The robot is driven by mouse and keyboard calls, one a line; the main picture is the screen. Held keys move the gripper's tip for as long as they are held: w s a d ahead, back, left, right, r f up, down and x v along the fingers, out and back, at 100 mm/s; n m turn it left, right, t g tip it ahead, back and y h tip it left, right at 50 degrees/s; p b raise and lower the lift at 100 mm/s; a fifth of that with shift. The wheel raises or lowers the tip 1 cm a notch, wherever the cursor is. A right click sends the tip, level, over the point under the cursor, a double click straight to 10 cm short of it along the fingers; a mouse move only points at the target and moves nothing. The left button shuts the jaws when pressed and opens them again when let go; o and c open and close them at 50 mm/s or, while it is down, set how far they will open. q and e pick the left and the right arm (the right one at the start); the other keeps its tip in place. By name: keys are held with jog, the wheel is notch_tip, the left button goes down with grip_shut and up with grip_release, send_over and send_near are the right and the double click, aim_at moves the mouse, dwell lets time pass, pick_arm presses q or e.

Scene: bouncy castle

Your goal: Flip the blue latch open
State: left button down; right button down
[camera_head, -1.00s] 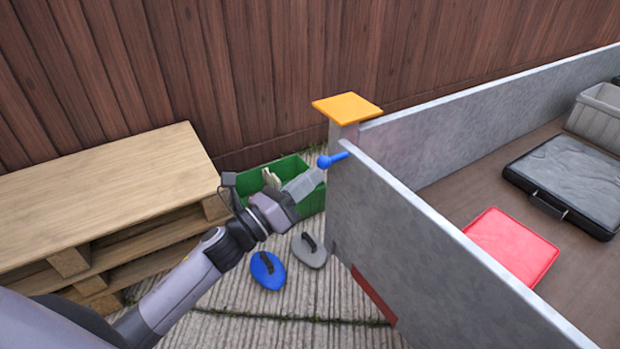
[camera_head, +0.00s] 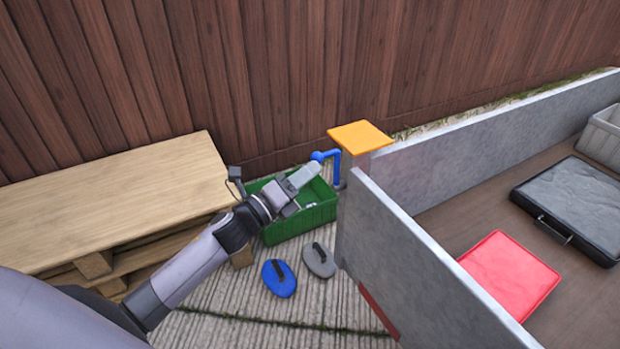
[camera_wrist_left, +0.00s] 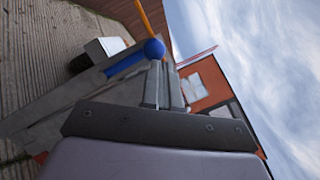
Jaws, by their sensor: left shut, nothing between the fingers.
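The blue latch (camera_head: 337,168) is at the near corner of the grey-walled bed, beside the orange-capped post (camera_head: 360,136). Its stem stands up and bends left to a round knob. My left gripper (camera_head: 314,168) is shut and empty, with its tips right at the knob, touching or nearly so. In the left wrist view, the latch's blue knob and bar (camera_wrist_left: 152,50) lie just beyond the shut fingertips (camera_wrist_left: 160,75). The latch's lower end is partly hidden by the grey side panel (camera_head: 385,240). My right gripper is not in view.
A green crate (camera_head: 290,232) stands on the ground below my gripper. Blue (camera_head: 279,279) and grey (camera_head: 319,261) handled pads lie in front of it. A wooden pallet stack (camera_head: 110,205) is at left. A red cushion (camera_head: 508,272) and black case (camera_head: 575,205) lie in the bed.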

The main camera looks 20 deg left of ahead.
pick_arm(q)
jog(key=shift+w+a+r, duration=0.15)
jog(key=shift+w+a, duration=0.15)
jog(key=shift+a, duration=0.15)
dwell(0.5)
